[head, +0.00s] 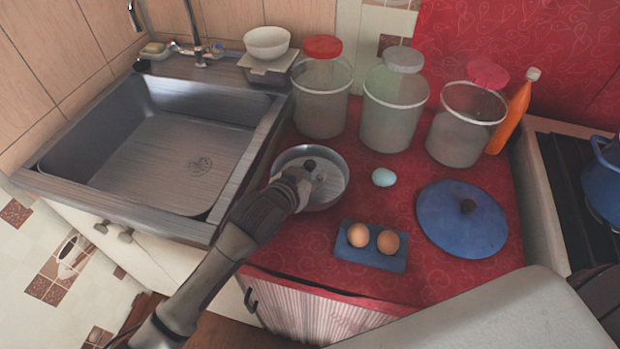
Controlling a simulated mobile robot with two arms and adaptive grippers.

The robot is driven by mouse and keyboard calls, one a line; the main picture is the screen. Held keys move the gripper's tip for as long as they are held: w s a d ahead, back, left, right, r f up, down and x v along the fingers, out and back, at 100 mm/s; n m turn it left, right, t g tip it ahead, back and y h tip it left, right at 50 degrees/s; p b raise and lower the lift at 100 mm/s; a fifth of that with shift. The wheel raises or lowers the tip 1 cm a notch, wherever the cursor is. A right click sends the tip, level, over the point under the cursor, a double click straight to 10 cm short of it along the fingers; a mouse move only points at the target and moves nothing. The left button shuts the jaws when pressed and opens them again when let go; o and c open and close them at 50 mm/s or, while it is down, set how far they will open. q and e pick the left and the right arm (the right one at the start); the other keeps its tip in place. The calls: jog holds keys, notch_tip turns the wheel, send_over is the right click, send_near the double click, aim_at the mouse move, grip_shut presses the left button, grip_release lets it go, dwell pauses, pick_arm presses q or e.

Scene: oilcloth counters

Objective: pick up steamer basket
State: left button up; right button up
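A shallow round metal dish (331,195), which looks like the steamer basket, sits on the red oilcloth counter just right of the sink. A dark knob-like part shows near its middle. My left gripper (302,179) reaches in from the lower left and is over the dish's left side, close to the knob. The fingertips are small and partly hidden by my own wrist, so I cannot tell whether they are open or touch the dish. My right gripper does not show clearly.
Three jars (322,110) and an orange bottle (512,115) stand behind. The sink (170,140) is left, the stove far right.

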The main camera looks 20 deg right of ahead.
pick_arm(q)
grip_shut()
jog(key=shift+r, duration=0.15)
